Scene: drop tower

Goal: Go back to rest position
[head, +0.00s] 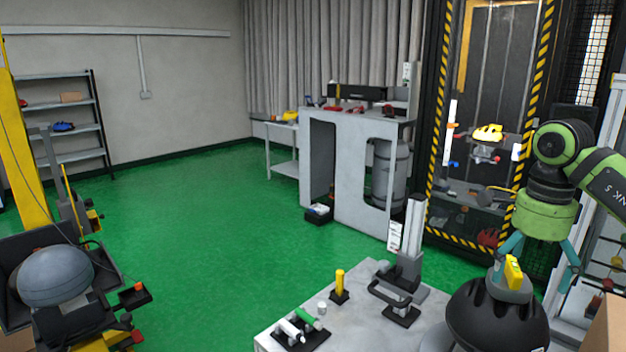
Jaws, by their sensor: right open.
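My right gripper (536,266), with teal fingers on a green and black arm, comes in from the right. Its fingers are spread apart and it looks empty. It hangs just above and behind a black dome-shaped object (497,318) with a grey cap and a yellow block (513,272) on top. One finger overlaps the yellow block in the picture; I cannot tell whether they touch. My left gripper is not in view.
A grey table (345,335) in front carries a yellow-handled piece (340,285), a green and white tool set (302,328) and a post stand (411,250). A striped drop tower (437,120) stands behind. Open green floor (210,230) lies left of centre.

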